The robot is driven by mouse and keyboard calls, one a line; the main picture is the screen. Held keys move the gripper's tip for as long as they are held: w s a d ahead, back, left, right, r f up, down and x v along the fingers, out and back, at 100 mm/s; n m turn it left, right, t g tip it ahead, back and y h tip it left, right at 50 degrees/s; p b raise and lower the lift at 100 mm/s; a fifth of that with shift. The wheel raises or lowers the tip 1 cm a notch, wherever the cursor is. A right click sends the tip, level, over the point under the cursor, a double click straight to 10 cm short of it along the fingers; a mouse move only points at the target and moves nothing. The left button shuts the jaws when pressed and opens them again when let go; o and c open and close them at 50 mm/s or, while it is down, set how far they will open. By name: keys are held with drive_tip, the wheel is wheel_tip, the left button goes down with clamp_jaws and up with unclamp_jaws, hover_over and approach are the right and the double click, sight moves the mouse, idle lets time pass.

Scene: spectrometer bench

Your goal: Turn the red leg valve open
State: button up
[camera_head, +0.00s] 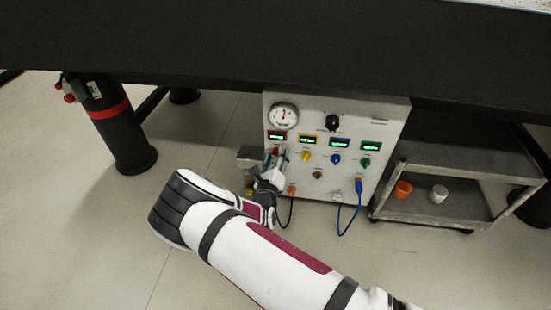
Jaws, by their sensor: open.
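A light grey control panel (390,120) stands under the dark table, with a row of colored knobs below small displays. A small red part (275,151) shows at the left end of this row, mostly hidden by my gripper; I cannot read its turn position. The yellow knob (306,157), blue knob (336,159) and green knob (366,162) are to its right. My gripper (275,160) is open in front of the panel, at the red part; I cannot tell whether it touches. A black table leg (130,140) with a red band stands at the left.
The dark table (250,45) overhangs the panel. A black knob (333,122) and round gauge (284,116) are higher on the panel. Hoses hang below. A grey cart (440,160) holds an orange cup (402,189) and white cup (438,194).

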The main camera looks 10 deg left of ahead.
clamp_jaws()
drive_tip(key=shift+p, duration=0.3)
drive_tip(key=m+p, duration=0.2)
drive_tip(key=m, duration=0.1)
drive_tip(key=shift+r+p, duration=0.15)
drive_tip(key=shift+p, duration=0.15)
drive_tip(key=m+p, duration=0.3)
drive_tip(key=m, duration=0.2)
drive_tip(key=shift+m+p, duration=0.3)
drive_tip(key=shift+p, duration=0.1)
drive_tip(key=m+p, duration=0.2)
drive_tip(key=m, duration=0.3)
drive_tip(key=shift+p, duration=0.35)
drive_tip(key=shift+m+p, duration=0.85)
drive_tip(key=shift+m, duration=1.35)
drive_tip(key=shift+f, duration=0.2)
